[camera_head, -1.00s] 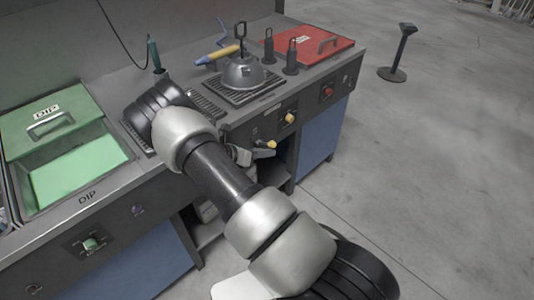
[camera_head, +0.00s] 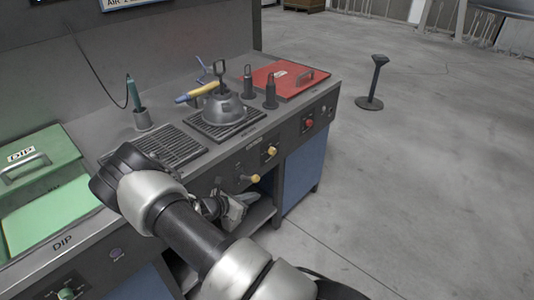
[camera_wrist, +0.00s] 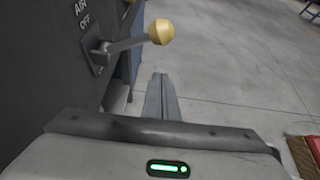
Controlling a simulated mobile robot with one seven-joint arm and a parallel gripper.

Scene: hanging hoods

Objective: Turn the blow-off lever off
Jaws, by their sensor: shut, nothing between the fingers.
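The lever (camera_wrist: 128,43) is a grey arm with a yellow ball knob (camera_wrist: 160,31). In the wrist view it points right from a dark panel, by a plate reading "AIR" and "OFF" (camera_wrist: 86,15). In the head view a yellow-knobbed lever (camera_head: 250,179) sticks out from the bench front. My gripper (camera_wrist: 161,88) is shut and empty, its fingers pointing ahead below the knob in the wrist view, with a visible gap. In the head view my gripper (camera_head: 238,207) is below the lever, partly hidden by my arm.
Another yellow knob (camera_head: 271,151) and a red button (camera_head: 309,123) are on the bench front. A kettle-shaped metal piece (camera_head: 222,108) stands on a grate, near a red lid (camera_head: 285,80). Left is a green dip tank (camera_head: 50,215). Floor to the right is open, with a post (camera_head: 375,82).

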